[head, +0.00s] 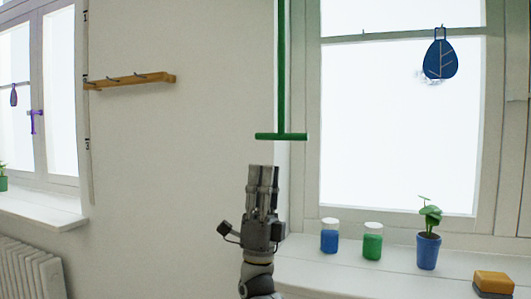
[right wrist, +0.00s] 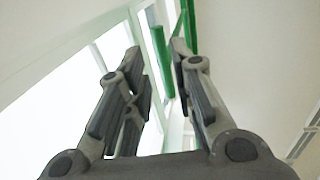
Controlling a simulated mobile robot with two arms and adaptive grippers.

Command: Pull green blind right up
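A green T-shaped pull handle (head: 282,136) hangs at the left edge of the right window, on a green vertical rod or strip (head: 281,65). The strip runs out of the top of the head view; no blind cloth can be made out. My right gripper (head: 262,170) points upward just below the handle's left half, apart from it. In the right wrist view my right gripper (right wrist: 156,50) is open and empty. The green handle bar (right wrist: 163,62) shows between and beyond its fingertips, with no clear contact. My left gripper is not in view.
The right sill (head: 330,270) holds a blue-and-white jar (head: 329,238), a green-and-white jar (head: 372,243), a potted plant (head: 427,250) and a yellow-topped block (head: 493,283). A blue leaf-patterned ornament (head: 440,58) hangs at the window. A wooden hook rail (head: 130,81) is on the left wall.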

